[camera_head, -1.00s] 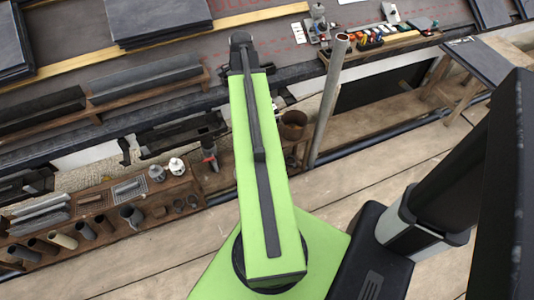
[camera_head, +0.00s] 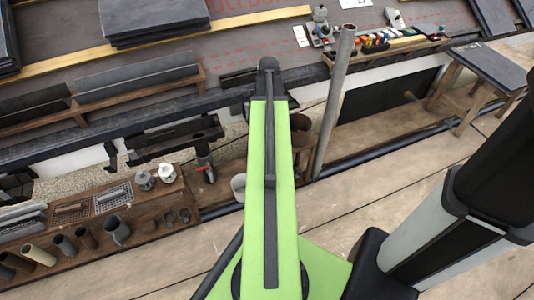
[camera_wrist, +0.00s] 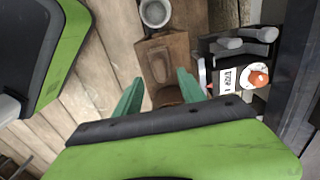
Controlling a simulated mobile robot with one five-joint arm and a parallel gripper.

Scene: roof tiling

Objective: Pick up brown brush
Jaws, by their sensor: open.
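I cannot make out a brown brush for certain in either view. My gripper (camera_wrist: 161,78) shows in the wrist view as two green fingers, spread apart with nothing clearly held. A brown round container (camera_wrist: 168,96) shows between and below the fingers, partly hidden by the gripper body. A brown wooden piece (camera_wrist: 165,52) lies beyond the fingertips. In the head view my green arm hides the gripper, and the brown container (camera_head: 300,124) stands just right of the arm.
A pale bucket (camera_head: 238,187) stands left of my arm, also seen in the wrist view (camera_wrist: 155,13). A grey pipe (camera_head: 334,105) leans right of it. A wooden rack with tubes (camera_head: 150,215) is lower left. A tray of coloured tools (camera_head: 385,43) sits on the roof.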

